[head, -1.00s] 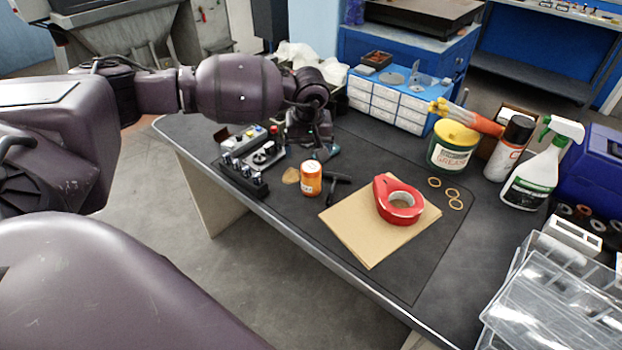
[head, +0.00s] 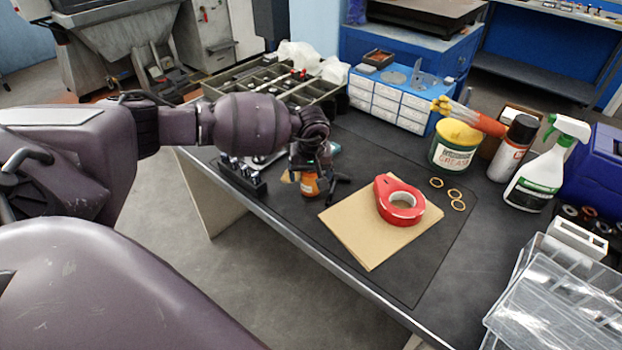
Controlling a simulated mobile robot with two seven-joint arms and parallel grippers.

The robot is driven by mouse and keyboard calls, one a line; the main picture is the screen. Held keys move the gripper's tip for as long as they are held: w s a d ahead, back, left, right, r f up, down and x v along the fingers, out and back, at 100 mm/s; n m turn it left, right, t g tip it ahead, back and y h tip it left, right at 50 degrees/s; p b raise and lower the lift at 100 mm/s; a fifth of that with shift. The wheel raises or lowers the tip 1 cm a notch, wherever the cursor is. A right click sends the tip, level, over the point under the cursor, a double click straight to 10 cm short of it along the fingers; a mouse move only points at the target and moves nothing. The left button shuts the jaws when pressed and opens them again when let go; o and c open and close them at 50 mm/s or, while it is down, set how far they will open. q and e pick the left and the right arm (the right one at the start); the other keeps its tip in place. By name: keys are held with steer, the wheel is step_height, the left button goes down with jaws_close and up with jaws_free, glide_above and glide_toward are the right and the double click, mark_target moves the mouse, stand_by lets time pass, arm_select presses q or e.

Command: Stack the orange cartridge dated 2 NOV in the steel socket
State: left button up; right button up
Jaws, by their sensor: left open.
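An orange cartridge (head: 309,187) with a pale label stands on the dark bench mat. Its date is too small to read. My left gripper (head: 312,174) is over it, pointing down, with open fingers around its upper part. The gripper hides the cartridge's top, and I cannot tell whether the fingers touch it. A black block with several silver-topped pieces (head: 241,177) sits left of it, near the bench's front edge, partly behind my arm. I cannot make out which part is the steel socket. My right gripper is not in view.
Right of the cartridge, a red tape roll (head: 399,204) lies on brown paper (head: 370,240). Behind are a blue drawer unit (head: 388,100), a grease tub (head: 454,146) and a spray bottle (head: 540,170). Clear plastic boxes (head: 555,300) fill the right front corner.

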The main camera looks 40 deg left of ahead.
arm_select(q)
steer(key=shift+c, duration=0.3)
steer(key=shift+r, duration=0.1)
steer(key=c, duration=1.1)
